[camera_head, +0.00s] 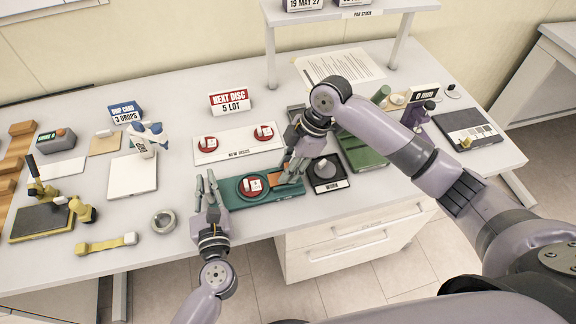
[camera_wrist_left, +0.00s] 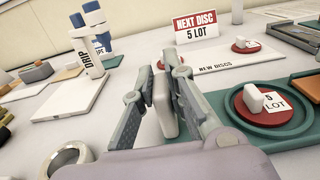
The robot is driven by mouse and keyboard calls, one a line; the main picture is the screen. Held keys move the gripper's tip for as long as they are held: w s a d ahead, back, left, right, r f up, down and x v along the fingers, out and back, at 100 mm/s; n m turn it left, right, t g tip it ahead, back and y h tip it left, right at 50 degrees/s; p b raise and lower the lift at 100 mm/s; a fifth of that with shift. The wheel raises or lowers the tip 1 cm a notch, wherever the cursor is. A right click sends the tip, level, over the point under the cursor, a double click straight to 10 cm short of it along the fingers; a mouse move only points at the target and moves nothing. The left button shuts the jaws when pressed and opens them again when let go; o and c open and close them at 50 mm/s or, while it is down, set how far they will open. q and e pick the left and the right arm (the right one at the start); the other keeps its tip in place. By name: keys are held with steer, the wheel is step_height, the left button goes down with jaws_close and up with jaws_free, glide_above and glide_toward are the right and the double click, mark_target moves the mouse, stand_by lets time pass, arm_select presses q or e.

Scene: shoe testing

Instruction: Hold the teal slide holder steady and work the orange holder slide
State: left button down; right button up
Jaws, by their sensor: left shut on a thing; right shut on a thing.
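The teal slide holder (camera_head: 232,198) lies flat near the table's front edge and also shows at right in the left wrist view (camera_wrist_left: 224,105). My left gripper (camera_head: 207,185) is at the holder's left end, shut on a pale upright piece (camera_wrist_left: 165,108) there. Where that piece joins the holder is hidden by the fingers. The orange slide (camera_head: 287,187) lies at the holder's right end. My right gripper (camera_head: 287,172) is shut on it from above, covering part of it.
A white tray (camera_head: 238,158) with two red discs lies behind the holder. A black-framed stand (camera_head: 326,186) with a grey knob stands close right. A metal ring (camera_head: 163,221) lies to the left. A white pad (camera_head: 132,188) and a blue-and-white bottle (camera_head: 148,135) stand further left.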

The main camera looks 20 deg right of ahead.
mark_target(270, 180)
jaws_close()
steer(key=shift+a, duration=1.6)
arm_select(q)
steer(key=shift+d, duration=0.15)
arm_select(e)
steer(key=o, duration=0.7)
jaws_free()
steer(key=o, duration=0.3)
steer(key=shift+d, duration=0.1)
steer(key=shift+o, duration=0.2)
